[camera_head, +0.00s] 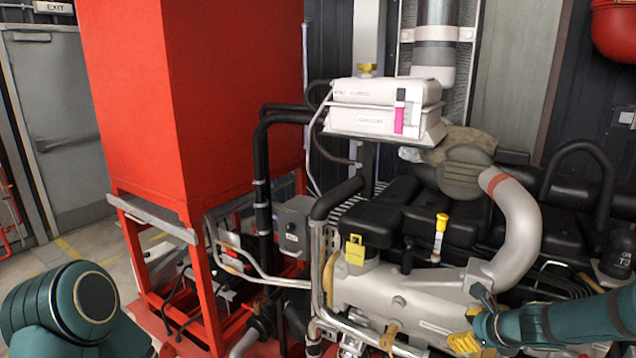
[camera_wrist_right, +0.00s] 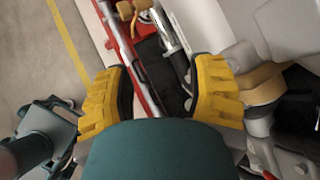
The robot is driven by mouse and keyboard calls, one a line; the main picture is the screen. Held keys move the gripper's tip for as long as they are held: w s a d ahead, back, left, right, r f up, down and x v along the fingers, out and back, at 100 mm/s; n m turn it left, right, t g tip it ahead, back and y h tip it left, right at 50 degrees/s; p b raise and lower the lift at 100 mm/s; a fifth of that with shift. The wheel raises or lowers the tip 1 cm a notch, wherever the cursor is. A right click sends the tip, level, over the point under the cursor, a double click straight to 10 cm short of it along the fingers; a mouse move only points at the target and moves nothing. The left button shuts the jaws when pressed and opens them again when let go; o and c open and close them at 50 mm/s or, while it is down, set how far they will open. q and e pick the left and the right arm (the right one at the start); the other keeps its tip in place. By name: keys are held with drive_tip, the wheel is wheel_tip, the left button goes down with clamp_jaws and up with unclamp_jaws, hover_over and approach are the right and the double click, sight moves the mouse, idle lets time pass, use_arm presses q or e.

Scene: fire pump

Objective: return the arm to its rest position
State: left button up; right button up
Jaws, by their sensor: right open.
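My right arm (camera_head: 570,322) comes in from the right edge in the head view. Its right gripper (camera_head: 474,322), with yellow fingers, is beside the lower front of the engine (camera_head: 375,292). In the right wrist view the right gripper (camera_wrist_right: 160,80) is open, its two yellow fingers wide apart with nothing between them. Whether a finger touches the engine is unclear. My left arm (camera_head: 72,305) shows only as a teal joint at the lower left in the head view. The left gripper is not seen.
A tall red tank (camera_head: 195,95) on a red frame stands left of the engine. A curved grey pipe (camera_head: 522,225), a yellow dipstick handle (camera_head: 440,225) and a white box (camera_head: 385,108) are near the engine. Open floor (camera_head: 85,240) lies before the grey door (camera_head: 58,130).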

use_arm(q)
wheel_tip(320, 180, down, 9)
drive_tip(key=b, duration=0.8)
drive_tip(key=shift+s+d, duration=0.15)
drive_tip(key=shift+s, duration=0.2)
use_arm(e)
drive_tip(key=s+a+f+n+g, duration=0.3)
drive_tip(key=s+a+f+n, duration=0.8)
drive_tip(key=f, duration=0.4)
drive_tip(key=s+a+f+n+g, duration=0.3)
drive_tip(key=s+a+f+n, duration=0.8)
drive_tip(key=f+n, duration=0.3)
drive_tip(key=shift+s+a+f, duration=0.25)
drive_tip(key=shift+s+f, duration=0.15)
drive_tip(key=shift+f, duration=0.3)
use_arm(q)
drive_tip(key=shift+f, duration=0.1)
use_arm(e)
drive_tip(key=shift+c, duration=0.2)
